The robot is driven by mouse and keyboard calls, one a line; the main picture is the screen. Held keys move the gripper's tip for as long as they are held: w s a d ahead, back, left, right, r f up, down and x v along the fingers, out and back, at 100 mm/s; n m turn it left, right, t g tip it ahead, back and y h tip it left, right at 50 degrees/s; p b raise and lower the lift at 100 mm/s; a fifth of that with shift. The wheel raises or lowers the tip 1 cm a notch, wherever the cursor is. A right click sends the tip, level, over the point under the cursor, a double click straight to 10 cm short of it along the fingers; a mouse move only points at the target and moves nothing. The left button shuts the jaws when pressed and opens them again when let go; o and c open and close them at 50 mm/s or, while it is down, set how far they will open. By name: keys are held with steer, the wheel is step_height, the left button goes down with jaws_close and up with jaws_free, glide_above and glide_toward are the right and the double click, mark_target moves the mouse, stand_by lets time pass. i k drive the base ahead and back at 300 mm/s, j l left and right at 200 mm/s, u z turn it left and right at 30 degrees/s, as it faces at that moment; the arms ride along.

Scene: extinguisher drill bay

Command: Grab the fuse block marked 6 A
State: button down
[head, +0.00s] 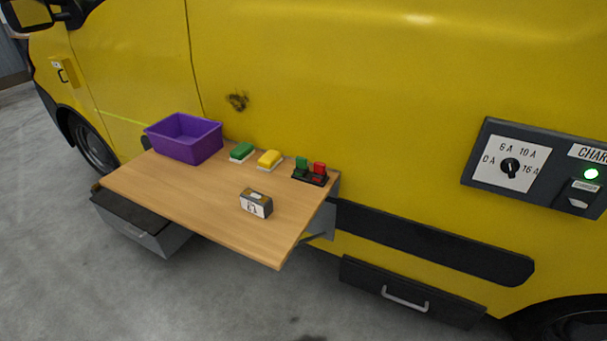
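I cannot make out a 6 A mark on any block on the wooden fold-out table (170,195). In a black holder (309,180) at the table's back right stand a green block (301,164) and a red block (319,168). A green block on a white base (242,151) and a yellow block on a white base (269,158) lie at the back edge. A small dark grey block with a white label (256,203) stands nearer the front; its print is too small to read. My gripper is not in view.
A purple bin (184,138) stands at the table's back left. The yellow van (330,70) rises behind the table. A dial panel (510,166) marked 0 A, 6 A, 10 A and 16 A is on its side. A drawer (150,226) hangs below left. The table's front left is clear.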

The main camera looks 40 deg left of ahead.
mark_target(255, 202)
steer(key=u, duration=1.8)
steer(key=i+j+u, duration=0.15)
steer(key=i, duration=0.3)
steer(key=i+j+u, duration=0.15)
steer(key=i, duration=0.3)
